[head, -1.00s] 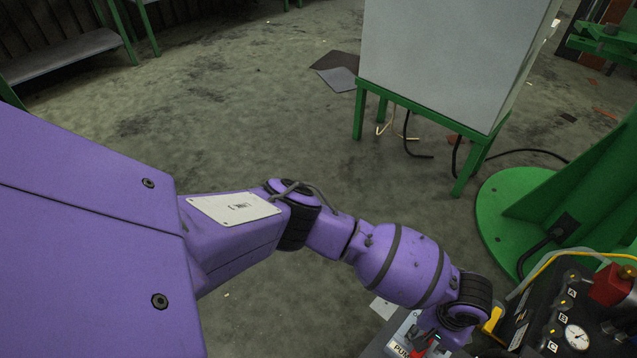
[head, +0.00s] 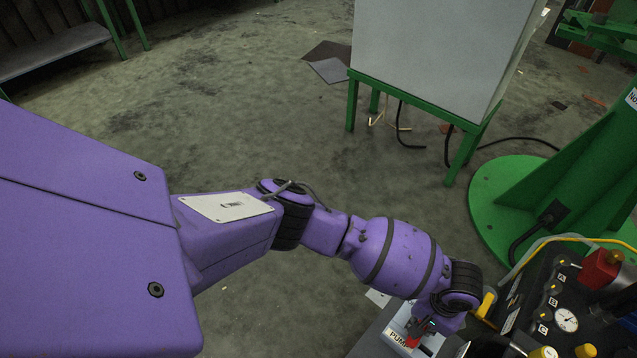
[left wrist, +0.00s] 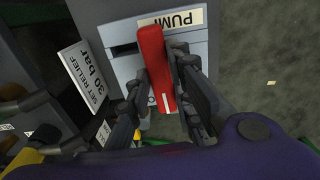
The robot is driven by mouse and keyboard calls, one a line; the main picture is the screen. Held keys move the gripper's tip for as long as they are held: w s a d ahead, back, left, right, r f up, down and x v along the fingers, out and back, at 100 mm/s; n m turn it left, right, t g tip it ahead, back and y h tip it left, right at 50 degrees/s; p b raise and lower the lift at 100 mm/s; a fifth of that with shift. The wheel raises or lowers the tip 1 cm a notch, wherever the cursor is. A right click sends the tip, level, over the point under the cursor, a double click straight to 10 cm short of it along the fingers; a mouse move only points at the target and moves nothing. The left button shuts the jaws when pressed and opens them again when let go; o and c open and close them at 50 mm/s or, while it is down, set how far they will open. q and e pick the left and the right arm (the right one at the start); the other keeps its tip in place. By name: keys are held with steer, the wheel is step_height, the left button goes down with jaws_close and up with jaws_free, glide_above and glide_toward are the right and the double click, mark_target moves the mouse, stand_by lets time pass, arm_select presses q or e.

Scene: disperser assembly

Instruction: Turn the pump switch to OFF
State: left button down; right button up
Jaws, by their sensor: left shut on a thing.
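The pump switch has a red handle (left wrist: 155,65) on a grey box (left wrist: 122,66) with a label reading "PUM", its end cut off, in the left wrist view. My left gripper (left wrist: 158,85) is shut on the red handle, one finger on each side of it. In the head view the box (head: 395,338) shows at the bottom, and my left arm reaches down to it from the left. The wrist hides most of the switch there, with a little red (head: 412,341) showing. My right gripper is in neither view.
A black panel with a gauge (head: 566,319), knobs and a red block (head: 600,269) stands right of the switch. A "SET RELIEF 30 bar" sign (left wrist: 88,80) is beside the box. A green round base (head: 490,200) and a grey cabinet (head: 430,60) stand behind on the floor.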

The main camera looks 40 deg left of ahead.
arm_select(q)
steer(key=n+p, duration=0.1)
steer(key=p, duration=0.3)
steer(key=shift+d+r, duration=0.1)
steer(key=shift+r, duration=0.3)
steer(key=n+p, duration=0.2)
steer(key=p, duration=0.2)
steer(key=shift+p, duration=0.35)
steer(key=n+p, duration=0.2)
steer(key=n, duration=0.1)
steer(key=shift+f+p, duration=0.25)
steer(key=shift+p, duration=0.15)
steer(key=shift+n+p, duration=0.35)
steer(key=shift+n, duration=0.75)
steer(key=n+p, duration=0.1)
steer(key=n, duration=0.3)
steer(key=shift+f, duration=0.1)
steer(key=n, duration=0.5)
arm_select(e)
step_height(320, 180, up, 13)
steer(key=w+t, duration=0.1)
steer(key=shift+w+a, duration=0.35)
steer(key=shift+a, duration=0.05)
arm_select(q)
steer(key=shift+n, duration=0.3)
steer(key=c, duration=1.6)
jaws_free()
steer(key=shift+o, duration=0.2)
steer(key=shift+w, duration=0.15)
